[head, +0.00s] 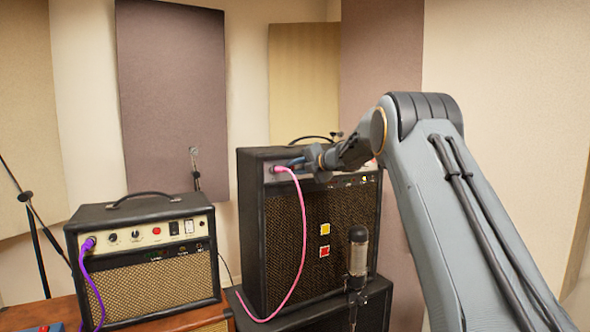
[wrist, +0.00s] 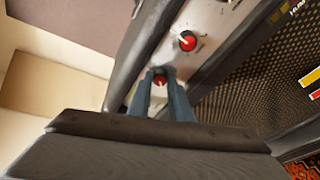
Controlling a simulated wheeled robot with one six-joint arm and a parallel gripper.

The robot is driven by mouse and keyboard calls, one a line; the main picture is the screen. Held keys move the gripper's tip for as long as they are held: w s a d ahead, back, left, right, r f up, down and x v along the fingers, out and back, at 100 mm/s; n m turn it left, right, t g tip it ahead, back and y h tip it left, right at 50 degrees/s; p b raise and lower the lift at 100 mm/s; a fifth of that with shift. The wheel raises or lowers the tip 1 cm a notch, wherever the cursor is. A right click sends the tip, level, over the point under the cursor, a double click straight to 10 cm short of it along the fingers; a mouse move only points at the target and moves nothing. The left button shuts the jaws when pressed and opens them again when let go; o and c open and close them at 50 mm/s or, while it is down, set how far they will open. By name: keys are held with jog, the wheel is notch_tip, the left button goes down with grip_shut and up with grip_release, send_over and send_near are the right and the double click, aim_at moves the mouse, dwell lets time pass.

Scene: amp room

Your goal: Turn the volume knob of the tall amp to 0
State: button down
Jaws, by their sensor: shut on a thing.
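The tall amp (head: 282,240) is a black cabinet with a brown grille and a pale control panel along its top front. My gripper (head: 292,162) is at the left part of that panel, beside the pink cable's plug. In the wrist view, its blue-grey fingers (wrist: 162,90) are shut around a red-capped knob (wrist: 160,79). The knob's pointer and label are not readable, so I cannot tell its setting. A second red-capped knob (wrist: 187,41) sits farther along the panel, clear of the fingers. My arm covers part of the panel in the head view.
A pink cable (head: 303,240) hangs down the tall amp's front. A microphone (head: 358,252) stands before its lower right. A smaller amp (head: 150,285) with a purple cable (head: 95,290) is at the left. Acoustic panels (head: 172,95) line the wall.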

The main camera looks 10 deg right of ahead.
jog(key=shift+n, duration=0.4)
jog(key=c, duration=1.6)
grip_release()
jog(key=shift+r, duration=0.1)
jog(key=shift+r, duration=0.15)
